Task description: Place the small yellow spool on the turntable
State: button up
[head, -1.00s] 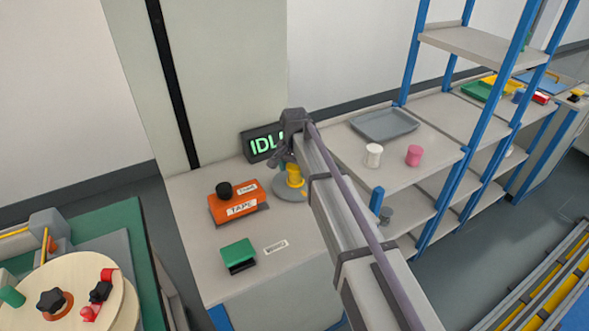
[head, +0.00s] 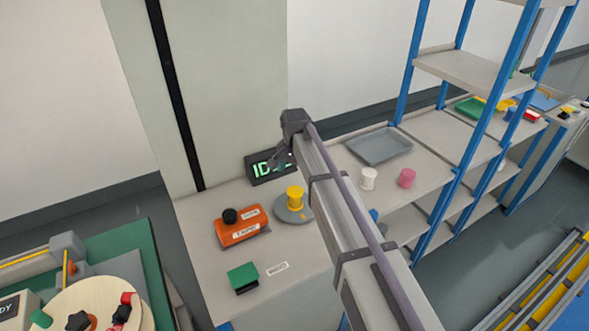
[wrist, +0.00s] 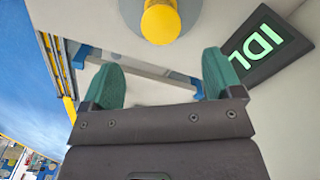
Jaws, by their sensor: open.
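The small yellow spool (head: 295,198) stands upright on the grey round turntable (head: 283,214) on the bench. In the wrist view the spool (wrist: 160,20) is at the top edge, seen from above, with part of the turntable (wrist: 192,12) around it. My gripper (head: 274,163) is above and behind the spool in the head view, in front of the display.
A lit display (head: 268,168) stands behind the turntable. An orange tape unit (head: 243,228) with a black knob is left of it, and a green-topped block (head: 242,276) is nearer. A white spool (head: 368,178), a pink spool (head: 407,178) and a grey tray (head: 379,146) sit on the right shelf.

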jog(key=shift+r, duration=0.65)
jog(key=shift+s+d, duration=0.1)
jog(key=s+d+n, duration=0.2)
jog(key=s+d, duration=0.8)
jog(key=s, duration=0.3)
jog(key=s+d+n, duration=0.2)
jog(key=s+d, duration=0.9)
jog(key=s, duration=0.3)
jog(key=shift+n, duration=0.4)
jog(key=shift+w, duration=0.1)
jog(key=shift+c, duration=0.2)
